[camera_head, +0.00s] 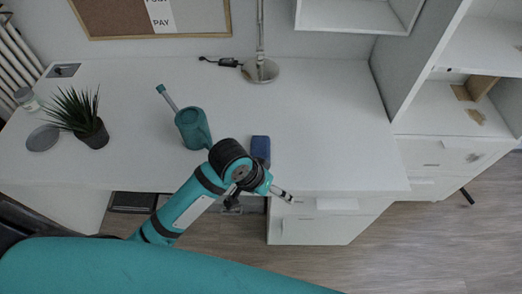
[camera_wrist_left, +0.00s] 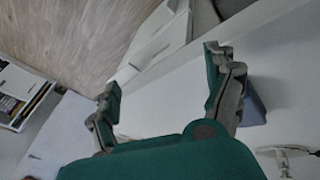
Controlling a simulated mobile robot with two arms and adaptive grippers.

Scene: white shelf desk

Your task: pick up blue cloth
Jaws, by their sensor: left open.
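The blue cloth (camera_head: 261,146) is a small dark blue block-like shape near the front edge of the white desk (camera_head: 320,130). In the left wrist view the blue cloth (camera_wrist_left: 253,106) shows partly behind the right-hand finger, which hides some of it. My left gripper (camera_head: 258,199) is close to the cloth, on its front side by the desk edge. In the left wrist view my left gripper (camera_wrist_left: 160,70) has its fingers wide apart with nothing between them. My right gripper is not in view.
A teal watering can (camera_head: 193,128) stands just left of the cloth. A potted plant (camera_head: 92,134) and a grey disc (camera_head: 42,138) are farther left. A lamp base (camera_head: 260,70) is at the back. The desk right of the cloth is clear. White drawers (camera_head: 318,228) are below.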

